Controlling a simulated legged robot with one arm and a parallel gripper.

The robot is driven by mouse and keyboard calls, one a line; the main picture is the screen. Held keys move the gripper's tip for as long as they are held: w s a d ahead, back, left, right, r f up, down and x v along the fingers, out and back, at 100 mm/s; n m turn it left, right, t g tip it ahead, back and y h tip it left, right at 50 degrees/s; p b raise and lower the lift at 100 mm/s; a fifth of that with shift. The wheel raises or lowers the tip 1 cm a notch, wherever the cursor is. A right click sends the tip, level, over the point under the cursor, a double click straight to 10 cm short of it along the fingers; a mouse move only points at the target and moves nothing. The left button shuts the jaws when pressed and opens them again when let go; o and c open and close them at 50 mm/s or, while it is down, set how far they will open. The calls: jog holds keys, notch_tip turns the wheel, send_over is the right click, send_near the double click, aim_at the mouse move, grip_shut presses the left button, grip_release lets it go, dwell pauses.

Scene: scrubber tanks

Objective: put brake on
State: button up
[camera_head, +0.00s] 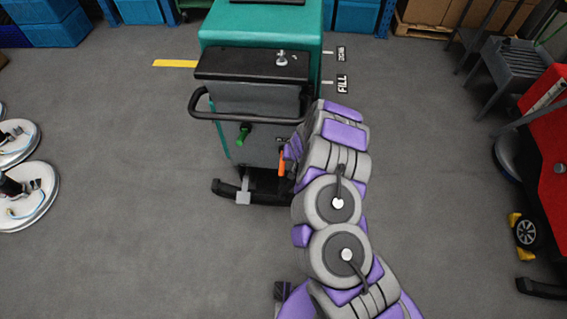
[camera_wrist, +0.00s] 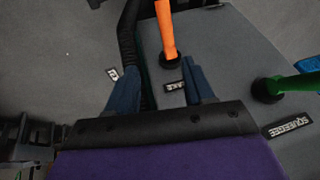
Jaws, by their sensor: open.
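The teal and grey floor scrubber (camera_head: 262,35) stands ahead of me in the head view. Its orange lever (camera_head: 282,162) is low on the right of the rear panel, partly beside my arm. In the wrist view the orange lever (camera_wrist: 166,28) rises from a black base, beside a partly covered label (camera_wrist: 175,86) ending in "AKE". My gripper (camera_wrist: 161,68) is open and empty, with its two blue fingers apart. The lever lies beyond the fingertips, in line with the gap. My arm largely hides the gripper in the head view.
A green lever (camera_head: 243,134) is left of the orange one; in the wrist view a "SQUEEGEE" label (camera_wrist: 287,125) is near it. A black handlebar (camera_head: 200,105) curves around the panel. A black hose (camera_wrist: 128,40) runs beside the orange lever. Open floor (camera_head: 130,200) lies left.

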send_near(281, 163)
jog(key=b+x, duration=0.1)
jog(key=x, duration=0.8)
jog(key=shift+a+f, duration=0.1)
jog(key=shift+f, duration=0.3)
jog(key=shift+w+f, duration=0.2)
jog(key=shift+f, duration=0.1)
jog(key=shift+w+d+f+b, duration=0.2)
jog(key=shift+d+f+b, duration=0.1)
jog(key=shift+d+f, duration=0.2)
jog(key=shift+a, duration=0.45)
jog(key=shift+c, duration=1.2)
jog(key=shift+w+d, duration=0.1)
jog(key=shift+d, duration=0.15)
jog(key=c, duration=0.5)
jog(key=shift+a, duration=0.15)
grip_shut()
